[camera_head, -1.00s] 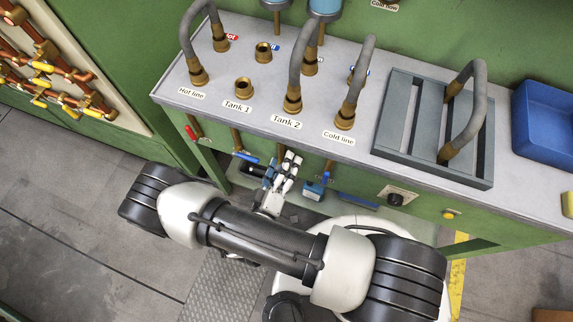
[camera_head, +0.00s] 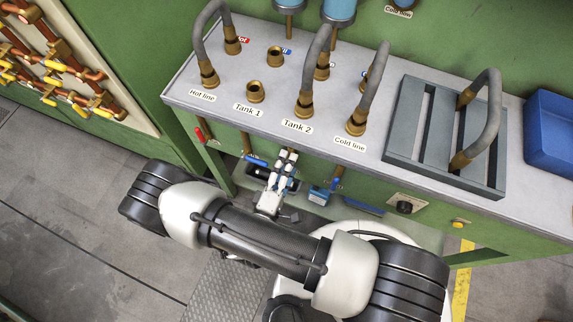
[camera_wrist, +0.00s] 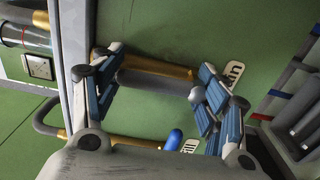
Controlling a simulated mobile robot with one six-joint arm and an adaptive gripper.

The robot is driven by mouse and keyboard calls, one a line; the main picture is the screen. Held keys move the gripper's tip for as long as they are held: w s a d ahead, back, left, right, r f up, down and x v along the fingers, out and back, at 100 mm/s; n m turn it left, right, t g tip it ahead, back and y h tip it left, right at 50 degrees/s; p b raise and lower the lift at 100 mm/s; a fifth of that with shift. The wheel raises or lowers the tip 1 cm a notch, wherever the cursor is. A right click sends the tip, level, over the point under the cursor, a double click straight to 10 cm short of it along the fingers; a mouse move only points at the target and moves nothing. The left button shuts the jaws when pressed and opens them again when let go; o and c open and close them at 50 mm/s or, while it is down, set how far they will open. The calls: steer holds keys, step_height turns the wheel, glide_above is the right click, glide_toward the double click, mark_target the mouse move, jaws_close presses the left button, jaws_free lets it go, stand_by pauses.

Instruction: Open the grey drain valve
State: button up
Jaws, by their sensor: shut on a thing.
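My gripper (camera_wrist: 158,88) is shut on the grey handle of the drain valve (camera_wrist: 150,84), with one finger on each side of it in the wrist view. The handle lies across a brass pipe beside a white label that appears to read "Drain" (camera_wrist: 232,76). In the head view my gripper (camera_head: 284,164) is below the bench front, under the "Tank 2" label, and the grey handle cannot be made out there. A blue lever (camera_wrist: 173,140) by the "Fill" label (camera_wrist: 189,146) is close below the gripper in the wrist view.
Hoses and brass fittings stand on the grey bench top (camera_head: 225,103). A wall socket (camera_wrist: 39,67) is at the wrist view's left.

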steer(key=shift+a, duration=0.15)
steer(key=o, duration=1.4)
steer(key=shift+o, duration=0.9)
steer(key=v, duration=0.7)
steer(key=shift+s, duration=0.2)
